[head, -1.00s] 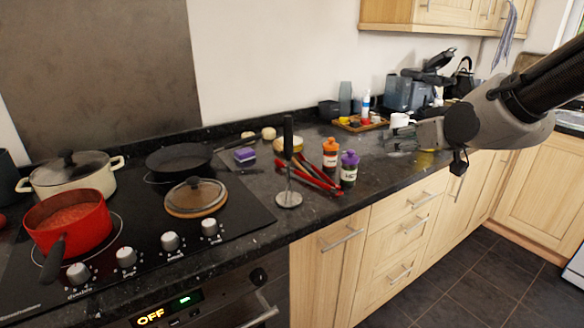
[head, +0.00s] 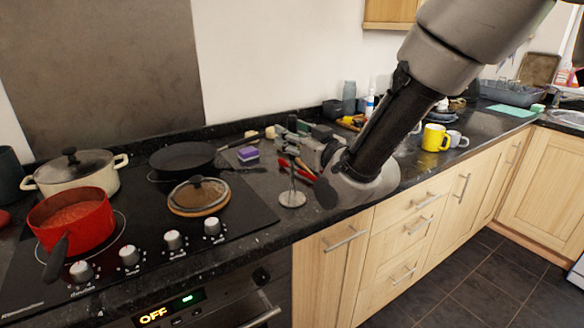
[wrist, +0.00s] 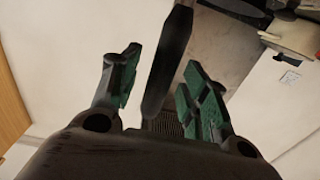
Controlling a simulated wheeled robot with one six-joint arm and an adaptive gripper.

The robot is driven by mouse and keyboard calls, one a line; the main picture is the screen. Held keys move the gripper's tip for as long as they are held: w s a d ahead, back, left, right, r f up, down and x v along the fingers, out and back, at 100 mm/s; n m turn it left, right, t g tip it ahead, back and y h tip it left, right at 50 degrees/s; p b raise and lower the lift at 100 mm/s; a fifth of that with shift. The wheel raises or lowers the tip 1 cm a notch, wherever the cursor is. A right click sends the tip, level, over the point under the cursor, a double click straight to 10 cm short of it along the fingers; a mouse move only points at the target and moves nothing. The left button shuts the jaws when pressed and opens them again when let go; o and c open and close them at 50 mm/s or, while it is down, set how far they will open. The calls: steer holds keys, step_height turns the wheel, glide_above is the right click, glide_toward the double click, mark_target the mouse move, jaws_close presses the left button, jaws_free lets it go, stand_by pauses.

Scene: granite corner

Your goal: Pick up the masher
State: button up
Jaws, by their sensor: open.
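The masher (head: 292,198) stands upright on the counter right of the hob, its round silver plate and thin stem showing in the head view. Its dark handle (wrist: 168,65) reaches between the two green-padded fingers of my gripper (wrist: 160,88) in the wrist view. The fingers are apart, with a gap visible on each side of the handle. In the head view my gripper (head: 293,137) is at the height of the handle and largely hides it.
Red tongs or utensils (head: 305,170) lie right behind the masher, partly hidden by my arm. A purple sponge (head: 248,154) lies left of it.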

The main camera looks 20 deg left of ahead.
steer(key=shift+w+a, duration=0.15)
steer(key=shift+a, duration=0.05)
jaws_close()
